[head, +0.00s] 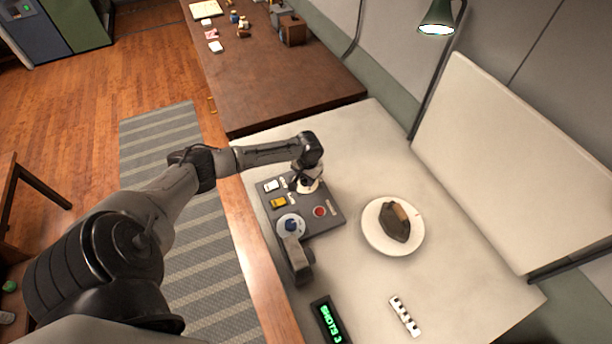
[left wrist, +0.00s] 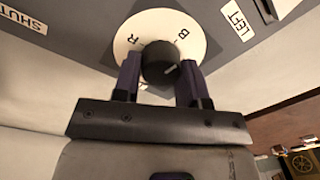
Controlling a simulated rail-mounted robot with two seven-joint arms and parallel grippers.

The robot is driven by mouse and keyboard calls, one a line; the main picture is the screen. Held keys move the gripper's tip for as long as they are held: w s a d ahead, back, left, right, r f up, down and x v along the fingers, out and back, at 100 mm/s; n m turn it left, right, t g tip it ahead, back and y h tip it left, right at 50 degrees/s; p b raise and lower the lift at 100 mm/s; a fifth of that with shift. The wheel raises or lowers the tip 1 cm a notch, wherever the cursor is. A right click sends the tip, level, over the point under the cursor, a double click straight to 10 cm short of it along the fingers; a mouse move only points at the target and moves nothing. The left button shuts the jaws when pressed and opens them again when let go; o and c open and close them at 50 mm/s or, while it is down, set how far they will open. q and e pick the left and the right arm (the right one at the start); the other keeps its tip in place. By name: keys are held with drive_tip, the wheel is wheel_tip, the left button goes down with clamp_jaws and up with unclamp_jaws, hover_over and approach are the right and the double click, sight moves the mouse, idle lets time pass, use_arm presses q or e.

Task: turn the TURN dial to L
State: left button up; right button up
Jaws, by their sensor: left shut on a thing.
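A grey control panel (head: 329,206) lies on the pale table and carries the dials. My left gripper (head: 307,183) points down over a white dial disc at the panel's far end. In the left wrist view, the fingers of my left gripper (left wrist: 159,82) are shut on a round dark knob (left wrist: 158,60), one on each side. The knob stands on the white dial disc (left wrist: 168,18), where the letters R and B show; the rest is partly hidden. I cannot read a TURN label. My right gripper is out of view.
The panel also has a red button (head: 320,211), a yellow switch (head: 278,203) and a blue-centred dial (head: 291,225) beside a grey arm-like piece (head: 298,262). A plate (head: 376,240) with a dark object, a SHOTS 3 display (head: 331,322) and a patterned strip (head: 404,316) are nearby.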

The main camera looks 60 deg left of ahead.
use_arm(q)
drive_tip(key=shift+r+m+p, duration=0.2)
drive_tip(key=shift+m+p, duration=0.8)
drive_tip(key=shift+m, duration=0.2)
drive_tip(key=shift+m+p, duration=0.55)
drive_tip(key=shift+m, duration=0.35)
drive_tip(key=m+p, duration=0.1)
drive_tip(key=m, duration=0.3)
drive_tip(key=shift+d+f+m+p, duration=0.1)
drive_tip(key=shift+f+m+p, duration=0.05)
drive_tip(key=shift+m+p, duration=0.15)
drive_tip(key=m, duration=0.3)
drive_tip(key=shift+m+t, duration=0.3)
drive_tip(key=shift+s+m, duration=0.1)
drive_tip(key=shift+m, duration=2.1)
drive_tip(key=o, duration=0.9)
